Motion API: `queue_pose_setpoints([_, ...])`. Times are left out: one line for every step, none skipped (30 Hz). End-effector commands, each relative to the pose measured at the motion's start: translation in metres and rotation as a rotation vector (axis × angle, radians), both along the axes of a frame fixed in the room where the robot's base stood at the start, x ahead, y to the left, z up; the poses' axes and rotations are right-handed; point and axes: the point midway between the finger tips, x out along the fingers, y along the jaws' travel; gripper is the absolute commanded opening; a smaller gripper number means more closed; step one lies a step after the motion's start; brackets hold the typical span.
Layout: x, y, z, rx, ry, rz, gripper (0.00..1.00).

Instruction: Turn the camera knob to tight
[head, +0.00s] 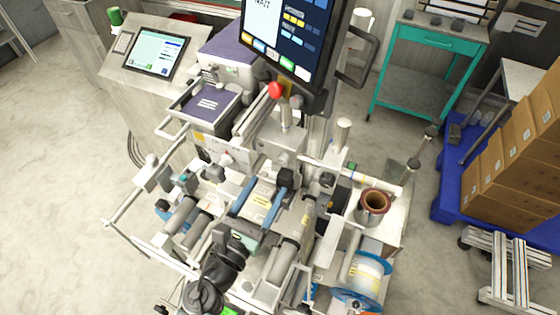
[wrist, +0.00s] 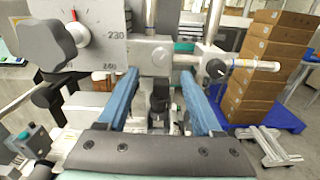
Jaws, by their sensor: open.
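I cannot tell for sure which knob is the camera knob. A large dark lobed knob (wrist: 47,45) stands in front of a plate with a printed scale, upper left in the wrist view. A smaller black knob (wrist: 215,68) sits on a bracket right of centre, by a white roller; a dark knob (head: 327,180) also shows on the machine in the head view. My gripper (head: 268,187) is open, its two blue fingers reaching over the machine. In the wrist view my gripper (wrist: 158,76) has no knob held between its fingers. A dark part behind shows through the gap.
The machine has rollers, rods and brackets close around my gripper. A monitor (head: 293,35) hangs above. A brown-red roll (head: 374,201) and a blue-flanged reel (head: 365,277) stand at right. Cardboard boxes (head: 515,160) sit on a blue pallet (head: 452,195). Floor at left is clear.

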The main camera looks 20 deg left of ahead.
Motion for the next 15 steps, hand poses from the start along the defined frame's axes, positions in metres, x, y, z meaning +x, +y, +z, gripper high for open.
queue_pose_setpoints([0.013,0.000,0.004,0.002,-0.001,-0.002,0.67])
queue_pose_setpoints([0.019,-0.001,0.004,0.001,-0.002,-0.003,0.67])
queue_pose_setpoints([0.027,-0.001,0.004,0.001,-0.002,-0.002,0.67])
queue_pose_setpoints([0.033,-0.001,0.004,0.002,-0.001,-0.002,0.67])
queue_pose_setpoints([0.039,-0.001,0.003,0.002,-0.002,-0.003,0.67])
queue_pose_setpoints([0.046,-0.002,0.003,0.002,-0.001,-0.002,0.67])
queue_pose_setpoints([0.051,-0.002,0.003,0.003,-0.001,-0.003,0.67])
queue_pose_setpoints([0.055,-0.002,0.002,0.003,0.000,-0.003,0.67])
queue_pose_setpoints([0.060,-0.002,0.002,0.003,-0.002,-0.002,0.67])
queue_pose_setpoints([0.063,-0.003,0.002,0.002,-0.001,-0.002,0.67])
queue_pose_setpoints([0.066,-0.003,0.002,0.003,-0.001,-0.002,0.67])
queue_pose_setpoints([0.070,-0.003,0.001,0.004,-0.001,-0.003,0.67])
queue_pose_setpoints([0.072,-0.003,0.001,0.004,-0.001,-0.003,0.67])
queue_pose_setpoints([0.073,-0.003,0.001,0.004,-0.001,-0.003,0.67])
queue_pose_setpoints([0.075,-0.003,0.001,0.004,-0.001,-0.002,0.67])
